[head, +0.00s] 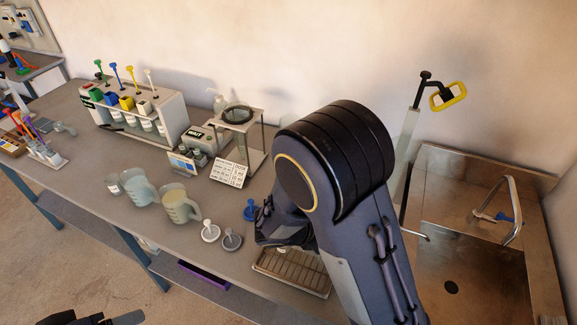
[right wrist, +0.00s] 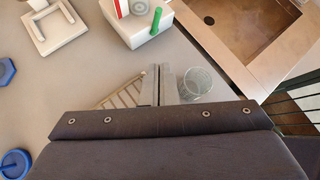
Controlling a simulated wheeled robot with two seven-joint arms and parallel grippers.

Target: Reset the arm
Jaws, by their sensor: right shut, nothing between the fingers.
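My right arm reaches in from the bottom right of the head view, its large dark elbow blocking part of the bench. My right gripper shows in the right wrist view (right wrist: 158,85) with its two fingers together and nothing between them. In the head view the right hand (head: 285,232) is above the bench, and its fingertips are hard to make out. A clear glass beaker (right wrist: 197,84) stands just right of the fingers in the wrist view. Part of my left gripper (head: 105,319) shows at the bottom left edge of the head view, too cut off to judge.
A slatted metal tray (head: 290,272) lies below the right hand. Two jugs (head: 180,203) and small stirrer-like items (head: 210,231) stand to the left. A rack with coloured tools (head: 140,110) and a framed stand (head: 240,135) are farther back. A sink (head: 465,255) is at right.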

